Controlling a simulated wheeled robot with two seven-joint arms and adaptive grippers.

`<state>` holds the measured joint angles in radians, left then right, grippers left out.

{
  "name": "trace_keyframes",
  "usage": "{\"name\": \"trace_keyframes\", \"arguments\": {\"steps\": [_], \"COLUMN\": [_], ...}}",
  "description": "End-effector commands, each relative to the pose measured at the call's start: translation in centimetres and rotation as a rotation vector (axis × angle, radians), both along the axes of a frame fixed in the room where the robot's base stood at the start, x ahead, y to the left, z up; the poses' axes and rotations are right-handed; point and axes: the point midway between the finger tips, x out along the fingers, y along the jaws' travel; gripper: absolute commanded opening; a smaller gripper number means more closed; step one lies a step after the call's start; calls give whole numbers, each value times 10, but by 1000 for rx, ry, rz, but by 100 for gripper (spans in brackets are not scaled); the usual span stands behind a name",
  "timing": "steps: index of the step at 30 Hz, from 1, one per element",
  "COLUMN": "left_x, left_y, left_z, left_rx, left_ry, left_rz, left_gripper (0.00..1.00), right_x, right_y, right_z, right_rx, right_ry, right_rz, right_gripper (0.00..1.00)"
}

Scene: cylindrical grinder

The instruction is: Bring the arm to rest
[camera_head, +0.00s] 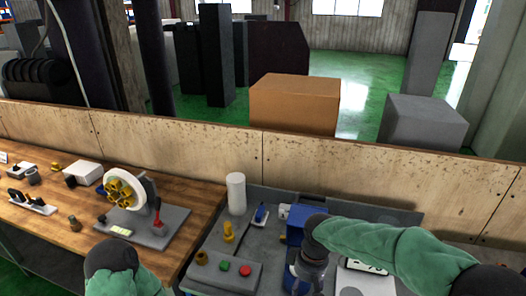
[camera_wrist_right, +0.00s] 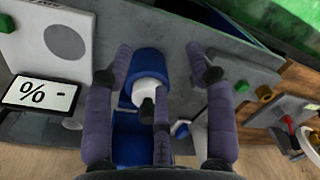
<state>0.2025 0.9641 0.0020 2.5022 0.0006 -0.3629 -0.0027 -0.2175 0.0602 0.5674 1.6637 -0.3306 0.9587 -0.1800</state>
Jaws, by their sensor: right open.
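My right arm (camera_head: 385,243), in a green sleeve, reaches in from the right over the grey machine bed. My right gripper (camera_head: 306,272) points down beside a blue machine unit (camera_head: 295,222). In the right wrist view the gripper (camera_wrist_right: 163,68) has its fingers spread wide, with no object held. Below and between them is the blue unit (camera_wrist_right: 146,62) with a white cylindrical part (camera_wrist_right: 150,92); I cannot tell whether a finger touches it. Part of my left arm (camera_head: 120,272) shows at the bottom left; its gripper is out of view.
A control box (camera_head: 228,272) with red and green buttons and a white cylinder (camera_head: 236,193) stand left of the right gripper. A panel with a percent sign (camera_wrist_right: 38,94) is close by. A wooden table (camera_head: 60,222) holds fixtures at left. A low wall (camera_head: 210,150) runs behind.

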Motion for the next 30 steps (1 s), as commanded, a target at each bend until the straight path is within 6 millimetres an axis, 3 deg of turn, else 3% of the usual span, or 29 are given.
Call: {"name": "trace_keyframes", "arguments": {"steps": [8, 11, 15, 21, 27, 30], "left_x": [-1, -1, -1, -1, -1, -1], "left_y": [0, 0, 0, 0, 0, 0], "left_z": [-14, -22, -34, -50, -64, -68], "left_rx": [0, 0, 0, 0, 0, 0], "left_ry": [2, 1, 2, 2, 2, 2], "left_rz": [-1, 0, -1, -1, -1, -1], "left_gripper": [40, 40, 40, 40, 40, 40], "right_x": [-10, -20, -44, -87, -135, -151], "right_y": [11, 16, 23, 26, 23, 21], "right_z": [-85, -130, -198, -280, -338, -354], "right_rx": [81, 125, 190, 251, 270, 267], "right_ry": [37, 57, 83, 112, 125, 123], "right_rz": [-88, -150, -273, -474, -672, -740], "right_gripper": [55, 55, 55, 55, 55, 55]}}
